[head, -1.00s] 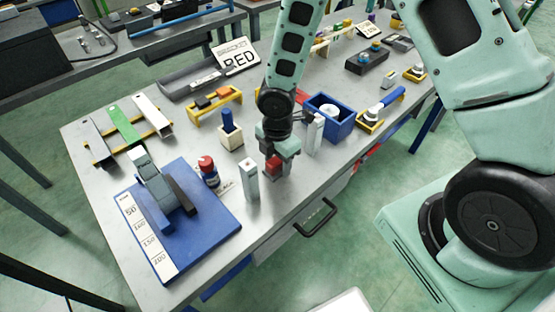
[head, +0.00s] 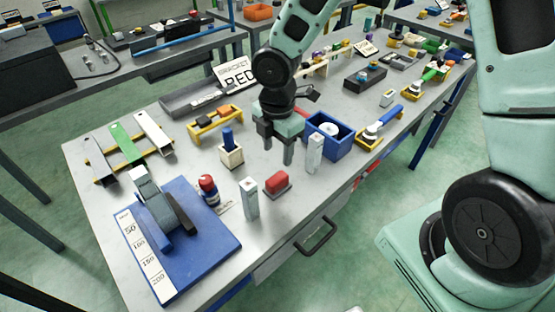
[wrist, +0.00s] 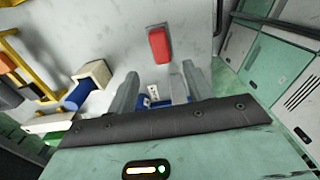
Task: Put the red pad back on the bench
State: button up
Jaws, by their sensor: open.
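The red pad (head: 277,184) lies on the grey bench top (head: 330,205), near its front edge and just right of a pale upright post. It also shows in the wrist view (wrist: 158,44), resting on the bench surface beyond the fingertips. My gripper (head: 276,154) is open and empty, above the bench and behind the pad, apart from it. In the wrist view its two fingers (wrist: 160,78) stand apart with no object held between them.
Pale upright posts stand left (head: 249,197) and right (head: 314,153) of the pad. A drawer handle (head: 316,237) sticks out below the front edge.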

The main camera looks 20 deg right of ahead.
jog(key=s+a+r+m, duration=0.3)
jog(key=s+r+m, duration=0.3)
jog(key=s, duration=0.4)
jog(key=s+a+r+m, duration=0.3)
jog(key=s+r+m, duration=0.3)
jog(key=s, duration=0.4)
jog(key=shift+a+m+y, duration=0.2)
jog(key=shift+m+y, duration=0.1)
jog(key=shift+m, duration=0.6)
